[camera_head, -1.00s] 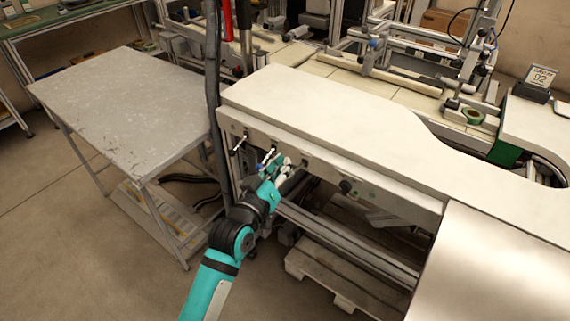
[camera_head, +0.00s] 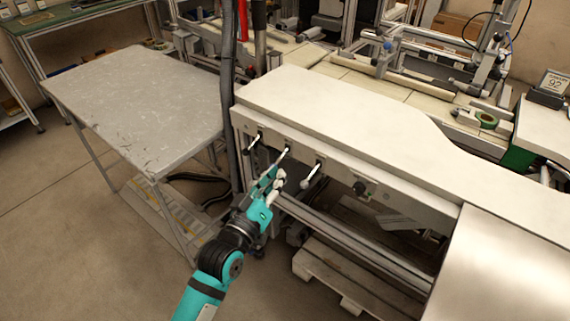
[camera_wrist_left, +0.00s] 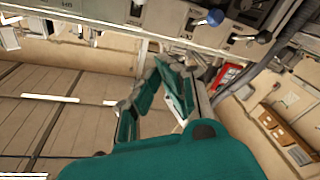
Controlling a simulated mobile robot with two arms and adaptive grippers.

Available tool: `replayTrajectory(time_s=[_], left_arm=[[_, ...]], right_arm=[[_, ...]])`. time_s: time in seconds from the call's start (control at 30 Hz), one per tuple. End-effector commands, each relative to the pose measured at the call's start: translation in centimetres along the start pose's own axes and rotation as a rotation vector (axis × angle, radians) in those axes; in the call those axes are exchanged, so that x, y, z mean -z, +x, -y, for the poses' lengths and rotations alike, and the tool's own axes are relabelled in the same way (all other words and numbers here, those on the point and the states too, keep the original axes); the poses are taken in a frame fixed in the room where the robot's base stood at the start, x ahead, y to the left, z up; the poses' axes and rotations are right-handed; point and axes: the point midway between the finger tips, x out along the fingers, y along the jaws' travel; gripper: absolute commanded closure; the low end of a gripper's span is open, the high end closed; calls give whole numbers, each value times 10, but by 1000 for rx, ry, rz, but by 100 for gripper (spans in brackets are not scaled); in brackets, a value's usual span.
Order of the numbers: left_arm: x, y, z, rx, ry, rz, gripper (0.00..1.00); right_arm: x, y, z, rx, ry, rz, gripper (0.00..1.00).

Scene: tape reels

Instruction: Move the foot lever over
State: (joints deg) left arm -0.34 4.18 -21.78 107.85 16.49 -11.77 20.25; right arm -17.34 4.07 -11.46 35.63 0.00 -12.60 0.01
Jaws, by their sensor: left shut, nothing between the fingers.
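Several levers stick out of the front panel (camera_head: 335,178) under the long white worktop. One at the left has a dark end (camera_head: 249,150), a middle one is pale (camera_head: 284,154), and one to the right has a white knob (camera_head: 305,184). I cannot tell which is the foot lever. My left gripper (camera_head: 276,181) is teal, shut and empty, just in front of and below the middle lever, apparently apart from it. In the left wrist view, a blue knob (camera_wrist_left: 214,17) and a black knob (camera_wrist_left: 264,37) show beyond the fingers (camera_wrist_left: 160,85). My right gripper is not visible.
The white worktop (camera_head: 350,115) overhangs the panel. A dark round knob (camera_head: 360,188) sits farther right. A grey table (camera_head: 140,105) stands at the left, with a dark vertical pipe (camera_head: 228,100) between. A wooden pallet (camera_head: 335,275) lies below. Floor at the front left is open.

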Motion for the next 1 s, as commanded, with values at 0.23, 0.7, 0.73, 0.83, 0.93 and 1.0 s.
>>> replayTrajectory(time_s=[0.23, 0.7, 0.73, 0.83, 0.93, 1.0], left_arm=[[-11, -39, 6, 0, -1, 0, 100], [-12, -47, 7, -1, -1, -1, 100], [-12, -47, 7, -1, -1, -1, 100], [-12, -47, 7, -1, -1, -1, 100], [-14, -47, 8, 2, 0, 2, 100], [-22, -47, 15, 17, 6, 18, 100]], right_arm=[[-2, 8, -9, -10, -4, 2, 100], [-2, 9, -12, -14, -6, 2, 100], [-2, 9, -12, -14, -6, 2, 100], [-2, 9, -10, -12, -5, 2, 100], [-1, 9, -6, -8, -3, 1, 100], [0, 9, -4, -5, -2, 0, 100]])
